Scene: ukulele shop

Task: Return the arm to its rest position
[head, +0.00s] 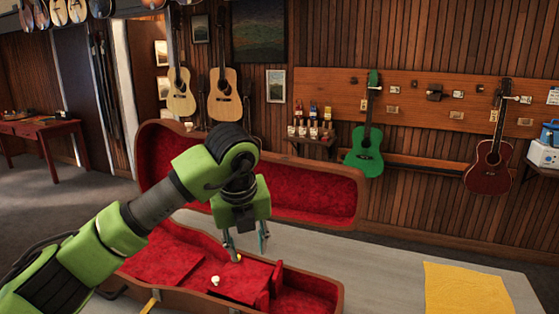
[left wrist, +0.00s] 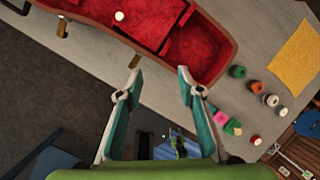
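My left gripper (head: 246,246) hangs pointing down over the open guitar case (head: 340,292), in front of its raised lid (head: 310,196). In the left wrist view the two fingers (left wrist: 160,76) are spread apart with nothing between them. The case's red-lined body (left wrist: 228,58) lies beyond the fingertips there. My left arm reaches in from the lower left of the head view and hides part of the case. My right gripper is in neither view.
The case lies on a grey table (head: 385,262) with a yellow cloth (head: 465,288) at right. Several small round items (left wrist: 255,87) sit beside the case in the left wrist view. A green guitar (head: 368,145) and a dark red guitar (head: 489,165) hang on the wall behind.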

